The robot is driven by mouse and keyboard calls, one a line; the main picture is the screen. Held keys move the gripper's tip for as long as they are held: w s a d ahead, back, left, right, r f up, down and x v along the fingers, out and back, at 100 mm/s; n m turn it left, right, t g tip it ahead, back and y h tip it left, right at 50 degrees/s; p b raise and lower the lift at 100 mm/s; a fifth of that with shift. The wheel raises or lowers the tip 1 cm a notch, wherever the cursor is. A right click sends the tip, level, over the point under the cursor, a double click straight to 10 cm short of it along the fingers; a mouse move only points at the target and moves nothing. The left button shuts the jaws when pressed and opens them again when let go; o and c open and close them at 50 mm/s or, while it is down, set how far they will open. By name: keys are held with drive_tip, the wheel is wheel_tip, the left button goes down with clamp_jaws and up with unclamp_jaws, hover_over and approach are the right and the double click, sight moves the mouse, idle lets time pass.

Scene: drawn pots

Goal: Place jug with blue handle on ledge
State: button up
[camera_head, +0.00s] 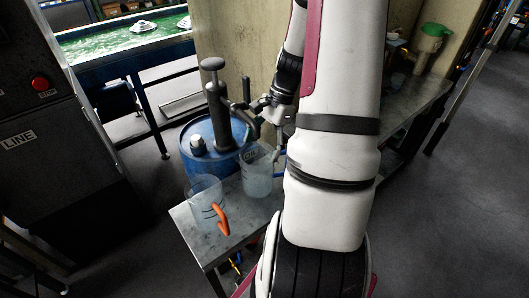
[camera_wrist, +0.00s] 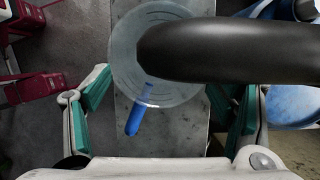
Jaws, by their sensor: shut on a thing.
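The jug with blue handle (camera_head: 257,178) is a clear, cloudy jug below the pump spout, over the grey metal bench (camera_head: 237,240). In the wrist view, the jug (camera_wrist: 125,60) shows from above, its blue handle (camera_wrist: 136,118) pointing down the picture. The green-padded fingers of my gripper (camera_wrist: 158,85) are shut on opposite sides of its body. In the head view my gripper (camera_head: 268,118) is partly hidden by the pump. I cannot tell whether the jug touches the bench. A grey shelf (camera_head: 408,110) is at the right; which surface is the ledge is unclear.
A clear jug with orange handle (camera_head: 205,192) stands on the bench to the left. A blue drum (camera_head: 196,160) with a dark hand pump (camera_head: 216,105) is behind. The pump's dark spout (camera_wrist: 230,50) crosses above the held jug. A concrete wall (camera_head: 235,45) stands behind.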

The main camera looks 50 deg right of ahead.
drive_tip(key=shift+f, duration=1.85)
drive_tip(key=shift+f, duration=0.25)
drive_tip(key=o, duration=1.4)
drive_tip(key=shift+s+f, duration=0.1)
drive_tip(key=shift+c, duration=0.2)
drive_tip(key=shift+o, duration=1.3)
drive_tip(key=shift+s+f, duration=0.1)
wheel_tip(320, 180, up, 12)
hover_over(264, 157)
drive_tip(key=s+d, duration=0.2)
drive_tip(key=s, duration=0.1)
drive_tip(key=shift+w+r+b, duration=0.1)
drive_tip(key=shift+r+b, duration=0.1)
drive_tip(key=shift+b, duration=0.1)
